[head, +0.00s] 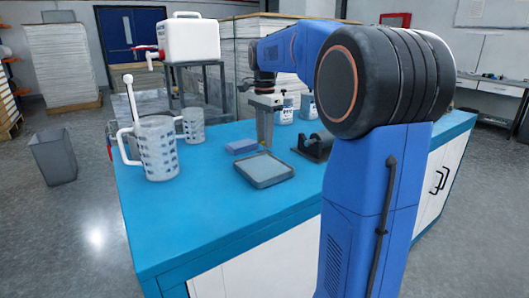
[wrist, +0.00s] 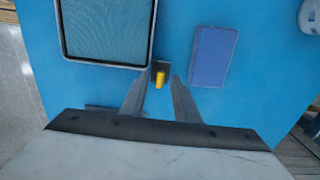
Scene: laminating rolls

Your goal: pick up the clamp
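The clamp (wrist: 160,78), a small dark piece with a yellow end, lies on the blue worktop in the wrist view, between the tray and the blue block. My gripper (wrist: 157,82) is open, with one finger on each side of the clamp's yellow end and a visible gap to each. I cannot tell how high the fingertips are above the worktop. In the head view my gripper (head: 265,145) points straight down behind the tray; the clamp is too small to make out clearly there.
A grey rimmed tray (head: 265,183) and a blue block (head: 242,146) lie close to the gripper. A black tape dispenser (head: 316,147) stands right, bottles (head: 284,110) behind. Two patterned jugs (head: 158,150) stand left. The worktop's front left (head: 190,220) is clear.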

